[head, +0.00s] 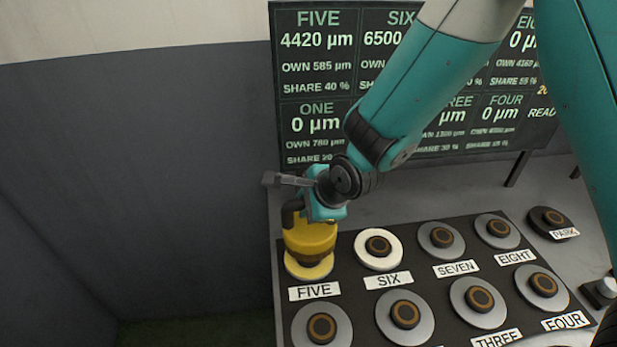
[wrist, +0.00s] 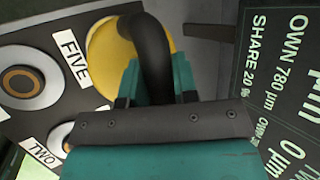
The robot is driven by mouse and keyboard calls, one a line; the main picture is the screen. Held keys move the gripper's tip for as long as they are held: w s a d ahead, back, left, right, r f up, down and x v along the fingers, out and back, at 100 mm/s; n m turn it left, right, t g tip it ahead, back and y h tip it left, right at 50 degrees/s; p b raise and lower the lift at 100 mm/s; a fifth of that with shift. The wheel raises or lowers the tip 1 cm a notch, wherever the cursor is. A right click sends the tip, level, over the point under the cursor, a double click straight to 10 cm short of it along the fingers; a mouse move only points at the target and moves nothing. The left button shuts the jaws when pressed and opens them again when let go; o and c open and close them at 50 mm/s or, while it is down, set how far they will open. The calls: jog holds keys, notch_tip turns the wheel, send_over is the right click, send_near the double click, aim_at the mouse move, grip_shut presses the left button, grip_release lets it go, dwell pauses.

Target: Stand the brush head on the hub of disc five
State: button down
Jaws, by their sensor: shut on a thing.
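The brush head (head: 309,236) is a yellow, round body with a darker lower band and a black bent handle. It is upright over disc five (head: 309,270), a pale yellow disc whose hub is hidden beneath it. I cannot tell whether the brush head touches the hub. My gripper (head: 302,204) is shut on the black handle, above and to the right of the yellow body. In the wrist view the handle of the brush head (wrist: 150,50) runs into my gripper (wrist: 155,92), with yellow behind it and the FIVE label (wrist: 75,57) beside it.
Disc six (head: 379,248), disc seven (head: 441,240) and disc eight (head: 497,231) stand in the same row with bare hubs. More discs fill the nearer row. A park spot (head: 550,220) is at right. The readout board (head: 318,95) stands behind, and the bench's left edge is close.

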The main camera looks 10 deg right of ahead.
jog(key=shift+w+f+p, duration=0.1)
jog(key=shift+f+p, duration=0.2)
jog(key=shift+f, duration=2.05)
jog(key=c, duration=0.9)
grip_release()
jog(key=shift+f, duration=0.15)
